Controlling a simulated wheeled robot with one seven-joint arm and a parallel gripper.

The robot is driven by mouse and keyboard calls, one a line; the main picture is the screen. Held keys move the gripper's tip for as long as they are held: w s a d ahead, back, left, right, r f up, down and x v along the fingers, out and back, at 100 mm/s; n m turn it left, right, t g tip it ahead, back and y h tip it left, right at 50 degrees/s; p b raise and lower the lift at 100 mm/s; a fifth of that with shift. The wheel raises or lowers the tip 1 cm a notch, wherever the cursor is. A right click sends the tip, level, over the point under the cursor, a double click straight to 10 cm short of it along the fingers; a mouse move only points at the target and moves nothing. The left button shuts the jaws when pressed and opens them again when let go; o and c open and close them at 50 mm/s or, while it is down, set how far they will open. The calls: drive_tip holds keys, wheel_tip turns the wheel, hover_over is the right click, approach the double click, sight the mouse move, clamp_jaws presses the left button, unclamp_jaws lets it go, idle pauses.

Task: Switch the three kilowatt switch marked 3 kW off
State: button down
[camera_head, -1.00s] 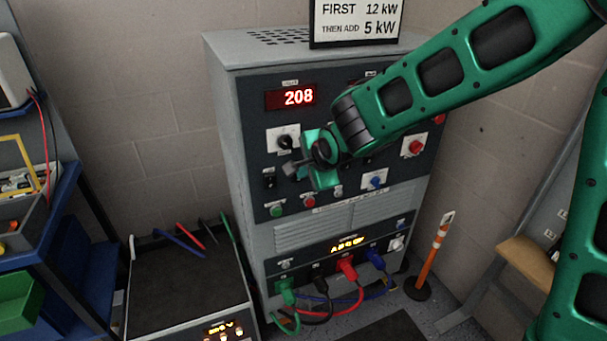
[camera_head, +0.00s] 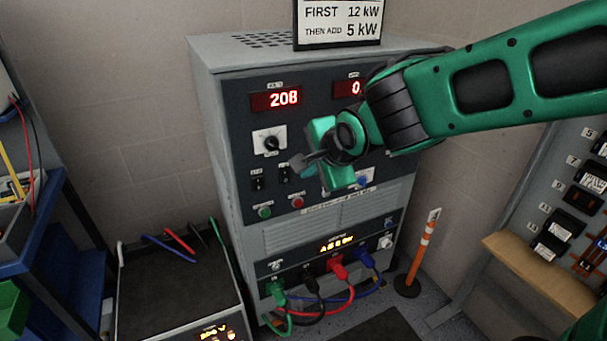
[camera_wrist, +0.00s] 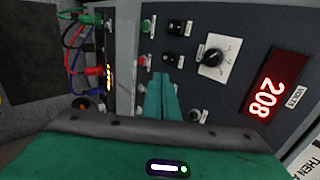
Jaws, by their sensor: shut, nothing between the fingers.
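The grey load bank cabinet (camera_head: 225,110) has a row of small black toggle switches on its dark front panel. The left switch (camera_head: 257,183) and the second switch (camera_head: 284,173) show in the head view. Both also show in the wrist view, the left one (camera_wrist: 177,25) farther from my fingers and the second one (camera_wrist: 172,57) closer. Their labels are too small to read, so I cannot tell which is marked 3 kW. My gripper (camera_head: 297,163) is shut and empty, in front of the panel just right of the second switch. My fingers (camera_wrist: 161,76) and arm hide the rest of the row.
A black rotary knob (camera_head: 271,142) sits above the switches, under a red display (camera_head: 275,99) reading 208. Green (camera_head: 265,212) and red (camera_head: 297,202) buttons lie below. Coloured cables (camera_head: 340,280) plug in low. An orange post (camera_head: 420,255) stands at right. A sign (camera_head: 340,22) tops the cabinet.

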drive_tip(key=shift+s+d+r, duration=0.1)
drive_tip(key=shift+s+r, duration=0.2)
drive_tip(key=s+d+f+n+g+h, duration=0.15)
drive_tip(key=s+d, duration=0.25)
drive_tip(key=d, duration=0.8)
drive_tip(key=s+d+f+n+g+h, duration=0.1)
drive_tip(key=s+d+f+g+h, duration=0.15)
drive_tip(key=d, duration=0.95)
drive_tip(key=s+d+n+g, duration=0.1)
drive_tip(key=s+d, duration=0.2)
drive_tip(key=s, duration=0.4)
drive_tip(key=s+d+f+n+g, duration=0.1)
drive_tip(key=s+d+n+g, duration=0.1)
drive_tip(key=s+d, duration=0.2)
drive_tip(key=s+d+n+g+y, duration=0.1)
drive_tip(key=s+d+n, duration=0.1)
drive_tip(key=s, duration=0.8)
drive_tip(key=shift+s+d+f, duration=0.3)
drive_tip(key=shift+d+f, duration=0.1)
drive_tip(key=shift+d, duration=0.5)
drive_tip(key=shift+a, duration=0.1)
